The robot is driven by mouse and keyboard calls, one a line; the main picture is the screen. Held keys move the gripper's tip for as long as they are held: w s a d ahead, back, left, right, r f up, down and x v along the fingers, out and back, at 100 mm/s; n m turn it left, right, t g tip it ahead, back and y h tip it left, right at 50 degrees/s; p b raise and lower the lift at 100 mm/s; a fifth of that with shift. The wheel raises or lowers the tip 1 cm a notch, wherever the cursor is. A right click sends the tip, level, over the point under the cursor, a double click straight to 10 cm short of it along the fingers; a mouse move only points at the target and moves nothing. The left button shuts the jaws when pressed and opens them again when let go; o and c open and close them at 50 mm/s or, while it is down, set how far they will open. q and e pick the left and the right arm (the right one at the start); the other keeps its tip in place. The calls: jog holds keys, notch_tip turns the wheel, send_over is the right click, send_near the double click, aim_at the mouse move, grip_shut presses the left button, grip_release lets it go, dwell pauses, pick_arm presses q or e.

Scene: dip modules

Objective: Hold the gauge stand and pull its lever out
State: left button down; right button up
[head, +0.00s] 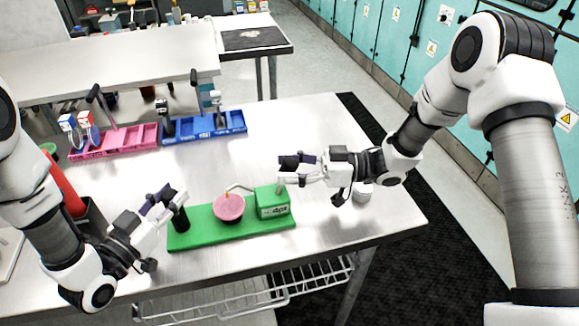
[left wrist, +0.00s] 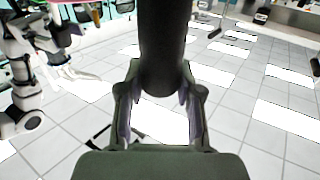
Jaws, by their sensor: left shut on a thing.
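The gauge stand has a green base (head: 190,238) lying on the steel table, with a black upright post (head: 181,219) at its left end. A pink round cup (head: 229,207) sits mid-base, and a green box (head: 272,202) with a pale label stands at the right end. A thin grey bent tube (head: 240,187) runs between box and cup. My left gripper (head: 166,203) is shut on the black post, which also shows between its fingers in the left wrist view (left wrist: 161,45). My right gripper (head: 290,169) is just above the box's right end; its fingers hide whatever lies between them.
A pink tray (head: 118,142) and a blue tray (head: 208,127) with upright handled items stand at the back. A white round object (head: 362,190) is beneath my right wrist. A red item (head: 66,190) stands at the left. The table's front edge is close to the base.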

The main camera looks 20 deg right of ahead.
grip_shut()
jog(key=shift+d+f+y, duration=0.15)
jog(key=shift+d+y, duration=0.25)
jog(key=shift+y, duration=0.3)
jog(key=shift+o, duration=1.8)
grip_release()
notch_tip(320, 180, up, 10)
